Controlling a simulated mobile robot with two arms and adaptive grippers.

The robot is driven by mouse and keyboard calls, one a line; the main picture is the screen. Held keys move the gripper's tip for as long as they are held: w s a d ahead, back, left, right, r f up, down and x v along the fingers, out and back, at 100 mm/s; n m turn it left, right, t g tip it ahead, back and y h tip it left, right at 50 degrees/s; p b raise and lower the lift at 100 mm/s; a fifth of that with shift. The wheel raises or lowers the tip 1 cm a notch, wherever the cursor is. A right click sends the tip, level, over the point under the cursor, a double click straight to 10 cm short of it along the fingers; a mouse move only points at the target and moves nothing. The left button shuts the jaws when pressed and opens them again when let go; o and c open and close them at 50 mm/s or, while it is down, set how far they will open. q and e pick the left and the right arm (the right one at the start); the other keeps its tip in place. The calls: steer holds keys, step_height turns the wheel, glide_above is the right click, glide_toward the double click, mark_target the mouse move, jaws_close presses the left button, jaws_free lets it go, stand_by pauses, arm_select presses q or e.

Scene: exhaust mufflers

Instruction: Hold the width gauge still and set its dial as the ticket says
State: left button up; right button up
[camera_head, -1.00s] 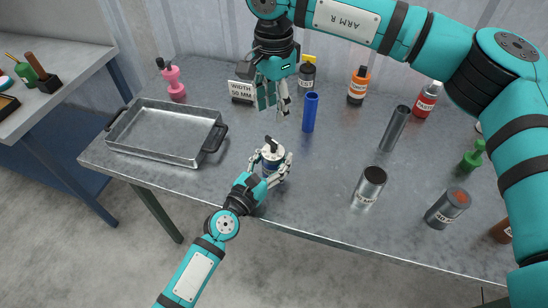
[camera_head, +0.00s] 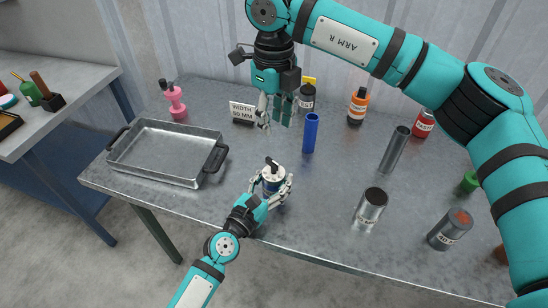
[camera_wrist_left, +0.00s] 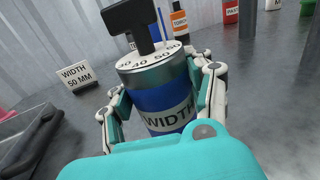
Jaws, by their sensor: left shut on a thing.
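The width gauge is a blue cylinder (camera_wrist_left: 150,96) with a silver numbered dial top, a black handle and a label reading WIDTH. It stands upright near the table's front edge in the head view (camera_head: 272,180). My left gripper (camera_head: 274,190) is shut on it, one finger on each side. The ticket (camera_head: 243,112) reads WIDTH 50 MM; it also shows in the left wrist view (camera_wrist_left: 75,76). My right gripper (camera_head: 274,112) hangs beyond the gauge, fingers apart and empty.
A metal tray (camera_head: 160,150) with black handles lies left of the gauge. A blue tube (camera_head: 310,133) stands close right of my right gripper. A grey tube (camera_head: 394,150), a silver can (camera_head: 370,210) and several bottles stand to the right. A pink bottle (camera_head: 173,100) stands behind the tray.

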mark_target(274, 161)
step_height(274, 161, down, 12)
steer(key=shift+r, duration=0.1)
stand_by(0.4)
jaws_close()
